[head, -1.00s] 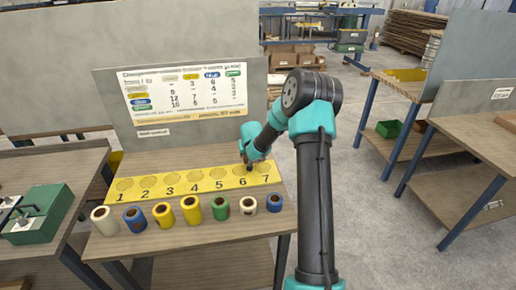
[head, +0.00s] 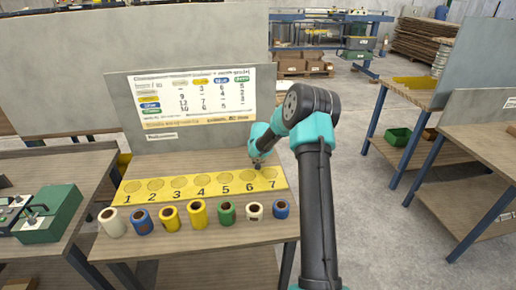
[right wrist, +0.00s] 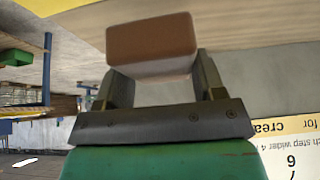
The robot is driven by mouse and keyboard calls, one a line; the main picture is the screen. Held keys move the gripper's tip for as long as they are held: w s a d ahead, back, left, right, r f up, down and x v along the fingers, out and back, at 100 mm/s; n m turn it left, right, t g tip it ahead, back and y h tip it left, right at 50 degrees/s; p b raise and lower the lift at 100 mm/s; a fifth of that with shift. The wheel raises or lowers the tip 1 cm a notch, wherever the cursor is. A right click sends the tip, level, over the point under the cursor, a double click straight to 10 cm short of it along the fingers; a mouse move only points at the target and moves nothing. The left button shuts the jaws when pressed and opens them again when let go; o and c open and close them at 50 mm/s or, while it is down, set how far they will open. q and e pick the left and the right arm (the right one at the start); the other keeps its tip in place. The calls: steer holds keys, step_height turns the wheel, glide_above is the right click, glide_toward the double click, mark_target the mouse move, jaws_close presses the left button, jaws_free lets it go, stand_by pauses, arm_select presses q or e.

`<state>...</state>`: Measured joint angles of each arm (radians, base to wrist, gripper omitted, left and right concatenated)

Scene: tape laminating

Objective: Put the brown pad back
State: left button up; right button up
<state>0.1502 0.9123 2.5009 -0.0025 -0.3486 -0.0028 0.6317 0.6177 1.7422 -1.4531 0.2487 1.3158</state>
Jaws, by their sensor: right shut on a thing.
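My right gripper (head: 258,165) is over the far right end of the yellow numbered strip (head: 133,199), near the circles marked 6 and 7. In the right wrist view, its two dark fingers (right wrist: 157,85) are shut on a brown pad (right wrist: 152,36), a block with rounded edges. The pad is too small in the head view to make out clearly. My left gripper is in neither current view.
Several tape rolls, including a green roll (head: 226,213) and a white roll (head: 110,220), stand in a row before the strip. A sign board (head: 195,98) stands behind. A green device (head: 50,213) is on the left table.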

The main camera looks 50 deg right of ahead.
steer(key=shift+w+d+f, duration=0.2)
steer(key=shift+w+d, duration=1)
steer(key=shift+d, duration=0.15)
steer(key=shift+w+d+f, duration=0.15)
steer(key=shift+w+d, duration=1.05)
steer(key=shift+d, duration=0.2)
steer(key=shift+w+d+f, duration=0.2)
steer(key=shift+w+d, duration=1)
steer(key=shift+d, duration=0.15)
steer(key=shift+w+d, duration=0.1)
steer(key=shift+w, duration=0.05)
steer(key=shift+f, duration=1.75)
steer(key=shift+f, duration=0.1)
steer(key=o, duration=0.9)
